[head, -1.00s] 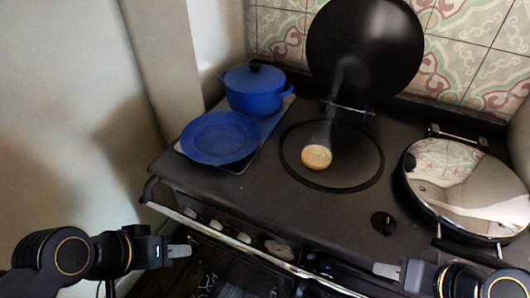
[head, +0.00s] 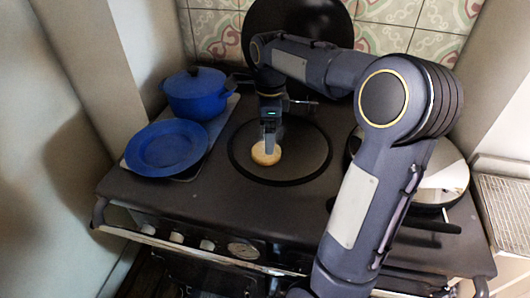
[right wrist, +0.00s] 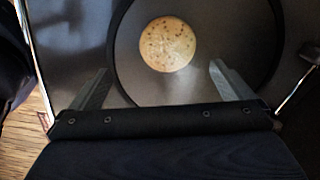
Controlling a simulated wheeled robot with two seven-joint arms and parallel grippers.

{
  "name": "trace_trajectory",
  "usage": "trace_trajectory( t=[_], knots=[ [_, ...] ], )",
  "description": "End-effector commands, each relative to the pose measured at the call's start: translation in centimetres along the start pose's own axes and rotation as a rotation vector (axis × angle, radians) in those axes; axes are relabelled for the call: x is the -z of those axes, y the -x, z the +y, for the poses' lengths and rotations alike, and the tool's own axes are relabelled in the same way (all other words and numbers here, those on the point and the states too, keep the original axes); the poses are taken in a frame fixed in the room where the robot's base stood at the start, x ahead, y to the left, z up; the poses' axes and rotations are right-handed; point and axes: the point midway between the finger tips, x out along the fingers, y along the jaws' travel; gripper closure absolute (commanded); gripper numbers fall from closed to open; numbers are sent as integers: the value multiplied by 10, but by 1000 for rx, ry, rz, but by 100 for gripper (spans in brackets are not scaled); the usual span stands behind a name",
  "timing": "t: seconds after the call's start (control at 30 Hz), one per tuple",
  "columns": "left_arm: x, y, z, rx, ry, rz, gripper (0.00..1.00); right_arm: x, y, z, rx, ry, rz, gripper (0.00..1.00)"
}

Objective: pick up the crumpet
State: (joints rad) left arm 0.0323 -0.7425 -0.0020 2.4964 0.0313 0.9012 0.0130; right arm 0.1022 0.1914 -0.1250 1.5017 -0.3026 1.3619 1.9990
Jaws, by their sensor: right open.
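The crumpet (head: 266,154) is a round, pale golden disc lying flat on the round dark hotplate (head: 300,170) of the range. My right gripper (head: 270,146) points down over the crumpet in the head view and covers part of it. In the right wrist view the crumpet (right wrist: 168,44) lies ahead of the two spread fingers (right wrist: 160,82), with its holed top facing up. The right gripper is open and empty. I cannot tell its exact height above the hotplate. My left gripper is not in view.
A blue plate (head: 166,148) and a blue lidded pot (head: 196,95) stand left of the hotplate. A raised black lid (head: 290,28) stands behind it. A shiny closed lid (head: 445,180) is at right, partly behind my arm. A wire rack (head: 505,215) is at far right.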

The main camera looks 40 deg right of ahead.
Motion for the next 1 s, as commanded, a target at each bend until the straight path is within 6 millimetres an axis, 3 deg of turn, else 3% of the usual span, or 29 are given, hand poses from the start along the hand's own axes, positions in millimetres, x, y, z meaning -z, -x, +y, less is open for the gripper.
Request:
trace_trajectory(
  t=[0.17,0.7,1.0],
  knots=[
    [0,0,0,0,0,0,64,1,-10,-10,-9,-95,29,0],
    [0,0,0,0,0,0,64,1,-78,-12,-9,-97,27,0],
    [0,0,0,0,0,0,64,1,-81,-12,-7,-95,26,3]
  ],
)
